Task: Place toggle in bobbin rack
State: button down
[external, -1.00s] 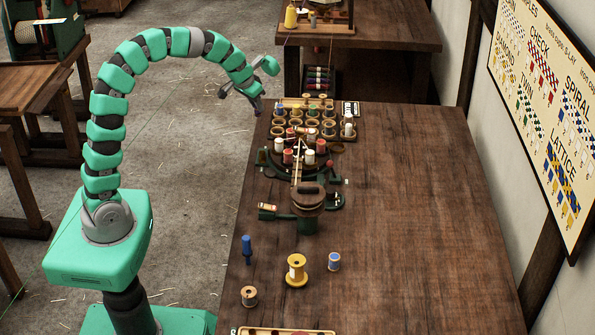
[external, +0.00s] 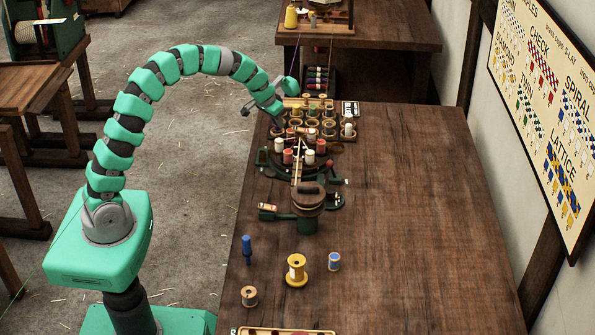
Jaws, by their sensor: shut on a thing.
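The bobbin rack (external: 352,137) stands at the far left part of the long wooden table, with rows of round wooden cups and a few bobbins in it. My gripper (external: 277,124) hangs low over the rack's left side, with its fingers pointing down. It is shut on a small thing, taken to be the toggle. The toggle is too small and too covered by the fingers to make out, and I cannot tell whether it touches the rack.
A round green braiding stand (external: 308,228) with red and white bobbins is just in front of the rack. Nearer are a blue-handled tool (external: 247,248), a yellow spool (external: 297,270), a blue spool (external: 334,262) and a wooden spool (external: 249,296). The table's right half (external: 430,220) is clear.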

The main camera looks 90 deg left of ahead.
jog(key=w+a, duration=0.5)
jog(key=shift+w+f, duration=0.1)
jog(key=shift+f, duration=0.15)
jog(key=shift+w+a+f, duration=0.1)
jog(key=shift+w+f, duration=0.05)
jog(key=shift+f+b, duration=0.35)
jog(key=shift+f, duration=1.3)
jog(key=c, duration=1.3)
grip_release()
jog(key=shift+f, duration=0.1)
